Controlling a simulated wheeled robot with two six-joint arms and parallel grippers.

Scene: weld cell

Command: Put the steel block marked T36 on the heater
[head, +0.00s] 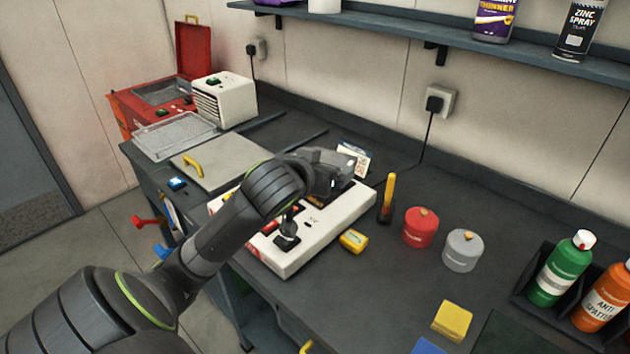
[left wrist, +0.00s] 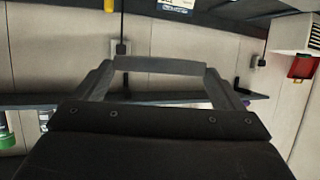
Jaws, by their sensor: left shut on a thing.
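My left gripper (head: 335,175) is over the back end of a long white unit (head: 310,240) with black and red parts on top. It is shut on a grey thing; in the left wrist view a grey bar (left wrist: 158,64) spans between the fingers. I see no T36 marking on it, so I cannot tell whether it is the steel block. My arm and gripper hide part of the white unit. I cannot tell whether the gripper or its load touches the unit, nor whether this unit is the heater. My right gripper is not in view.
A yellow-handled upright tool (head: 387,198), a small yellow item (head: 353,240), a red tin (head: 420,227) and a grey tin (head: 463,250) stand to the right. A white vented box (head: 224,98) and an open red case (head: 160,95) are at the back left. A wall shelf (head: 400,35) runs above.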

